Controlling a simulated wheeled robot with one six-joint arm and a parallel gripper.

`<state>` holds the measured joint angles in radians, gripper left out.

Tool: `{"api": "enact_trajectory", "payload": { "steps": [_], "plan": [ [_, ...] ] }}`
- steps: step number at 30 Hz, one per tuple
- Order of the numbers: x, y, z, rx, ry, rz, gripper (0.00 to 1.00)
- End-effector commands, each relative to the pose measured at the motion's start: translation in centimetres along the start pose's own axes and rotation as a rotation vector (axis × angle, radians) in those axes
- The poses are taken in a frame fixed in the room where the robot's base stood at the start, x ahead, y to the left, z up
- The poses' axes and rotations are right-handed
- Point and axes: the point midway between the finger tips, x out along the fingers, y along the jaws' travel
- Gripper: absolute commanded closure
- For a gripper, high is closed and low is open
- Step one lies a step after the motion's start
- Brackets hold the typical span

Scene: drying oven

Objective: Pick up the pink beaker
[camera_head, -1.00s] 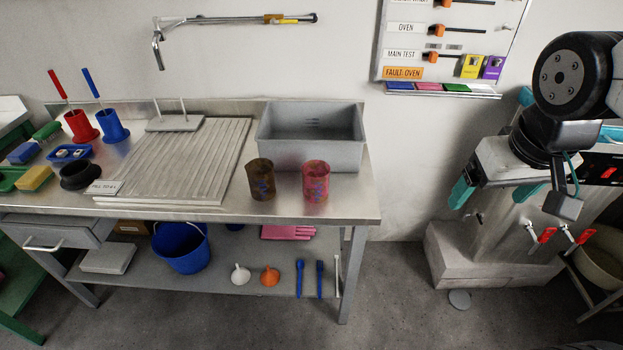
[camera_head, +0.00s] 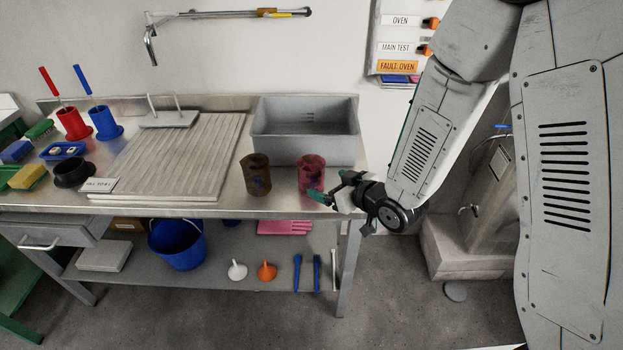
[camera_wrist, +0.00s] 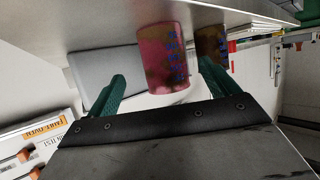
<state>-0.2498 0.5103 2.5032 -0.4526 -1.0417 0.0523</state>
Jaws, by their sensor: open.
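The pink beaker (camera_head: 311,174) stands upright near the right end of the steel bench, with brown stains and blue marks. In the wrist view the pink beaker (camera_wrist: 163,58) appears ahead of my gripper, between the lines of the two fingers. My gripper (camera_head: 331,190) is at the bench's right front edge, just right of the beaker. Its green fingers (camera_wrist: 162,85) are spread apart with nothing held. Whether a finger touches the beaker is hard to tell.
A brown beaker (camera_head: 256,174) stands left of the pink one, and shows behind it in the wrist view (camera_wrist: 211,45). A grey basin (camera_head: 305,150) sits behind both. A ribbed draining board (camera_head: 180,150) lies further left. The bench front edge (camera_head: 200,212) is close below my gripper.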

Motion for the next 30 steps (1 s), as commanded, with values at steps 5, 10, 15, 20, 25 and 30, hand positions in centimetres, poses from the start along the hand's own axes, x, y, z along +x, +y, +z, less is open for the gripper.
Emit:
{"api": "enact_trajectory", "payload": {
  "steps": [5,10,15,20,25,30],
  "plan": [
    [1.5,-0.6,0.1,0.002,0.022,-0.017,0.13],
    [3.4,-0.5,0.0,0.002,0.021,-0.016,0.13],
    [5.9,-0.5,-0.3,0.003,0.021,-0.016,0.13],
    [7.7,-0.5,-0.4,0.003,0.021,-0.015,0.13],
    [8.0,-0.5,-0.4,0.003,0.020,-0.014,0.13],
    [8.0,-0.5,-0.4,0.003,0.020,-0.014,0.30]
  ]
}}
